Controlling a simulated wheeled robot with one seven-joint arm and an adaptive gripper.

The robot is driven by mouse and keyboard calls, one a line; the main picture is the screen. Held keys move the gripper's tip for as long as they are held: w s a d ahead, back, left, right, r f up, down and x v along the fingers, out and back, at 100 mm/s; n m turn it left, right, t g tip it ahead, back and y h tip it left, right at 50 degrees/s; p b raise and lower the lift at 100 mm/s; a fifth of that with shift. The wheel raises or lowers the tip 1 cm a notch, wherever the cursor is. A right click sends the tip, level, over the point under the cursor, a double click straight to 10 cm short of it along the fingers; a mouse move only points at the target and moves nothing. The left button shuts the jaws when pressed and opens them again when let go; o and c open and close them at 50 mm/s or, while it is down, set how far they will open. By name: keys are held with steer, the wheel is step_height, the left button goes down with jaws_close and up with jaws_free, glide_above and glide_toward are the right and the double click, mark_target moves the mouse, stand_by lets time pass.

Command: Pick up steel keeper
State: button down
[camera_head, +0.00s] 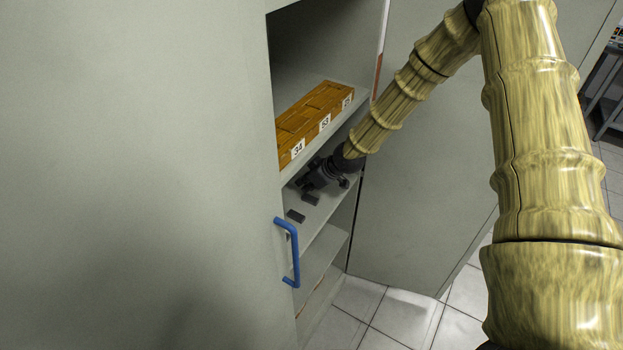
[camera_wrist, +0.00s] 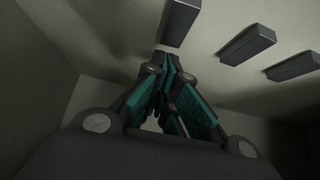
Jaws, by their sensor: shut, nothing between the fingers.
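Several small dark grey bars lie on a cabinet shelf. In the wrist view one bar (camera_wrist: 181,20) is just beyond my fingertips, a second bar (camera_wrist: 247,45) is to the right, and a third bar (camera_wrist: 293,66) is farther right. I cannot tell which is the steel keeper. In the head view a bar (camera_head: 296,216) lies near the shelf's front-left, with another bar (camera_head: 310,200) beside my gripper (camera_head: 304,184). My gripper, with teal finger pads (camera_wrist: 168,66), reaches inside the shelf space. Its fingers are closed together and empty; contact with the nearest bar is unclear.
Orange-brown numbered boxes (camera_head: 315,118) stand on the shelf above my gripper. The cabinet's side walls and that upper shelf enclose the space. A door with a blue handle (camera_head: 289,250) stands at the left. Lower shelves (camera_head: 322,252) are below.

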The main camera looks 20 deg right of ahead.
steer(key=shift+w+a+f, duration=0.15)
steer(key=shift+w+f, duration=0.15)
steer(key=shift+f, duration=0.05)
steer(key=shift+a+f+p, duration=0.3)
steer(key=shift+a+p, duration=0.1)
steer(key=shift+p, duration=0.05)
steer(key=shift+d+x, duration=0.2)
steer(key=shift+x, duration=0.75)
steer(key=shift+s+r, duration=0.1)
steer(key=shift+r, duration=0.05)
